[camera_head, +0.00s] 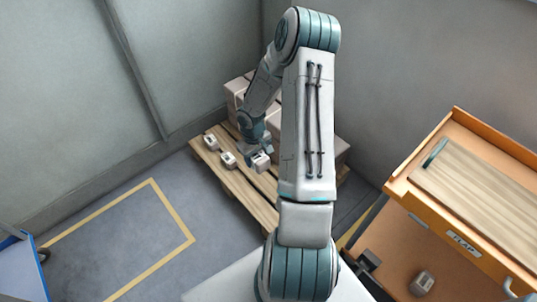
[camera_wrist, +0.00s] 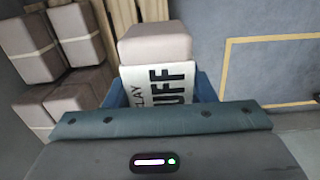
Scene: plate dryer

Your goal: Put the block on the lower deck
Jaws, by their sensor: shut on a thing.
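The block (camera_head: 262,163) is pinkish grey, at the tip of my gripper (camera_head: 257,152) above the front part of the wooden pallet. In the wrist view, a white label reading "CLAY BUFF" (camera_wrist: 160,92) sits between the two blue fingers, with a pinkish face (camera_wrist: 155,46) just beyond it. My gripper is shut on the block. How far the block is above the slats is hard to tell. The orange cart stands at the right, and its lower deck (camera_head: 392,258) shows partly under the upper deck (camera_head: 397,188).
Larger stacked blocks (camera_head: 238,92) stand behind, partly hidden by my arm. A board (camera_head: 475,190) lies on the upper deck, above the "FLAP" label. Yellow-marked floor (camera_head: 110,240) at left is clear.

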